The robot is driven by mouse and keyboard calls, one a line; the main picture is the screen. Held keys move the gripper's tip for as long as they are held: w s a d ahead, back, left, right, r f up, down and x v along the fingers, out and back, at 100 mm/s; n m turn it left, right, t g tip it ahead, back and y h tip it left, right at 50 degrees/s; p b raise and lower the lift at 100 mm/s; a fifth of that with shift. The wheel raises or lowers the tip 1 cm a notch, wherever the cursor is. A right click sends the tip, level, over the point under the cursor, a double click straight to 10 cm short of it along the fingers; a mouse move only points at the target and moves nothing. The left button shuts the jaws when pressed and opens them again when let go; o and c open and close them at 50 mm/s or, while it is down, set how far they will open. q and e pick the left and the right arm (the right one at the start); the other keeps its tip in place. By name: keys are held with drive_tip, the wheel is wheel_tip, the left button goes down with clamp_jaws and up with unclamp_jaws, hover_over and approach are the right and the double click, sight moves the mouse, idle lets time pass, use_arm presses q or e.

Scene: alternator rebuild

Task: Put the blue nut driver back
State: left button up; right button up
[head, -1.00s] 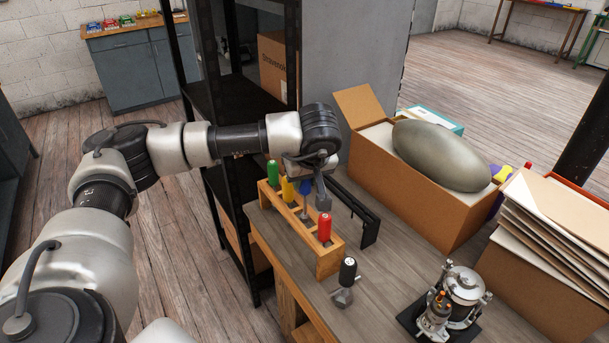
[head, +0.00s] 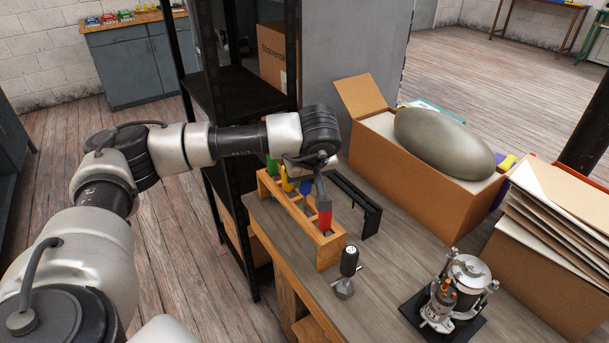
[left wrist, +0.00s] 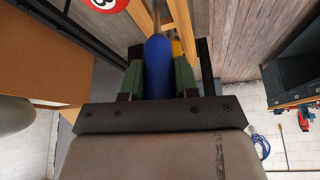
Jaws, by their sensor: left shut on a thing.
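My left gripper (head: 314,190) is shut on the blue nut driver (head: 306,187), above the wooden rack (head: 329,256) on the bench. In the left wrist view the blue handle (left wrist: 158,70) sits between the two green-padded fingers, its shaft pointing toward the rack (left wrist: 181,22). I cannot tell whether the shaft is inside a rack hole. The rack holds a green-handled driver (head: 272,165), a yellow-handled one (head: 287,180) and a red-handled one (head: 325,216). My right gripper is not in view.
A black slotted holder (head: 371,220) stands just behind the rack. A small black-handled tool (head: 348,263) stands in front of it. A cardboard box (head: 420,185) with a large grey-green oval object is behind, and an alternator assembly (head: 465,280) is at right. Black shelving (head: 235,100) stands at left.

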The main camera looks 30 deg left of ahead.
sight(305, 192)
use_arm(q)
drive_tip(key=shift+f+b, duration=1.35)
drive_tip(key=shift+f, duration=0.4)
drive_tip(key=shift+f+b, duration=0.45)
drive_tip(key=shift+f, duration=0.1)
drive_tip(key=o, duration=1)
drive_tip(key=shift+c, duration=0.2)
drive_tip(key=w+a+r+p+v, duration=0.1)
drive_tip(key=p+v, duration=0.1)
drive_tip(key=v, duration=1.2)
drive_tip(key=shift+r, duration=0.2)
drive_tip(key=shift+a, duration=0.15)
